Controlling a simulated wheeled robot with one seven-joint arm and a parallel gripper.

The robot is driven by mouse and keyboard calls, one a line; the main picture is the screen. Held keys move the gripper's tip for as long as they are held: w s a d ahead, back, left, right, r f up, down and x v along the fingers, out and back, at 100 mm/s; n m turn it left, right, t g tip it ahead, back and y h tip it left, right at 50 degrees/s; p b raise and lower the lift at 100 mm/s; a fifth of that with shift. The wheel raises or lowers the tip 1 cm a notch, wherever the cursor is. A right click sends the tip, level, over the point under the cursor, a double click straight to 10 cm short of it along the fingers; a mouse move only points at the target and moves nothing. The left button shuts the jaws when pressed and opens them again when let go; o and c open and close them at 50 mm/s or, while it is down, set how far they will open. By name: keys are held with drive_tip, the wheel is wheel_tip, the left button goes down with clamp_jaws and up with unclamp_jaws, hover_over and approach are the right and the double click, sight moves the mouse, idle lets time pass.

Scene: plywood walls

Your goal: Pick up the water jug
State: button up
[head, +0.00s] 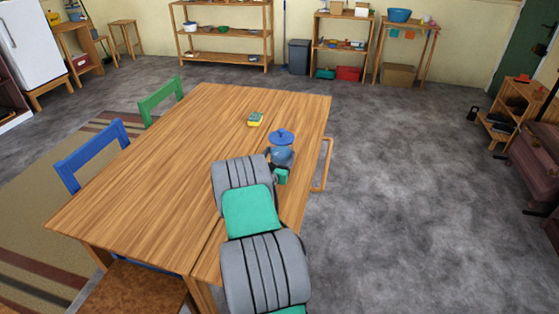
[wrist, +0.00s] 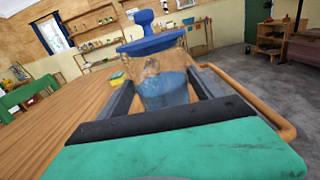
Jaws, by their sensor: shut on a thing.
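The water jug (head: 282,157) is clear with a blue lid and bluish water inside. It is upright at the right side of the wooden table (head: 170,140). In the wrist view the jug (wrist: 165,88) stands between the two dark fingers of my gripper (wrist: 165,100). My gripper is shut on its body. In the head view my arm hides part of the gripper (head: 281,172) and the jug's lower part. I cannot tell whether the jug's base touches the table.
A yellow and green sponge (head: 255,119) lies on the table behind the jug. A green chair (head: 161,100) and a blue chair (head: 92,155) stand at the table's left side. A wooden chair back (head: 324,165) is close at the right edge. The grey floor to the right is clear.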

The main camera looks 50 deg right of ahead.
drive_tip(key=c, duration=0.4)
drive_tip(key=shift+r, duration=0.1)
drive_tip(key=shift+c, duration=0.2)
drive_tip(key=shift+r, duration=0.1)
